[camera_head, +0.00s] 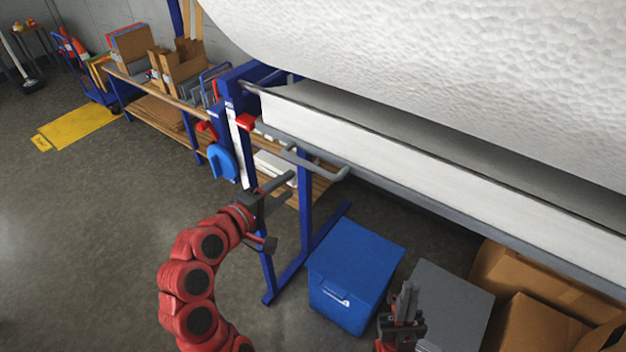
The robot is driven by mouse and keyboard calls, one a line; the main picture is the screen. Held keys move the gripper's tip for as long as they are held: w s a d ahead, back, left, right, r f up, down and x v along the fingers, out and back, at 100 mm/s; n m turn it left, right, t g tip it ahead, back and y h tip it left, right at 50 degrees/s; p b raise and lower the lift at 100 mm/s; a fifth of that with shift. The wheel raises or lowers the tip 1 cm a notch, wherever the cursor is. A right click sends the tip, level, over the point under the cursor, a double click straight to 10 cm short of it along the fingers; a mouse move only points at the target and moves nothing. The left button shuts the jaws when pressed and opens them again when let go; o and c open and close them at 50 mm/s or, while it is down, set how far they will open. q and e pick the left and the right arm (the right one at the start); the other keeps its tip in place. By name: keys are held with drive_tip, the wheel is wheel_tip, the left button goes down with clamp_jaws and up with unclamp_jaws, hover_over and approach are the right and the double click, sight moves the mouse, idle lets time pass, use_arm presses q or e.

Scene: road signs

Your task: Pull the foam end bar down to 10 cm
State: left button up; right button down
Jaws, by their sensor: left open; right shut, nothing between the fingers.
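A large white foam roll (470,70) with a dimpled surface fills the upper right. Below it a long white strip (430,175) runs from the blue stand to the right edge, with a grey bar (450,222) along its lower edge; I take this as the foam end bar. A grey bent handle (325,172) sticks out below its left part. My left gripper (284,210) is open, with its fingers apart, just below and left of the handle; whether it touches anything cannot be told. My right gripper (407,290) is shut and empty at the bottom, well below the bar.
A blue stand (307,210) with a red piece (245,122) and a white vertical strip (240,145) holds the left end. A blue box (355,262), a grey box (455,290) and cardboard boxes (540,285) stand below. A shelf bench (150,88) is behind.

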sight(311, 169)
use_arm(q)
drive_tip(key=b+x, duration=0.5)
drive_tip(key=x, duration=0.6)
drive_tip(key=shift+c, duration=0.4)
clamp_jaws()
idle(0.9)
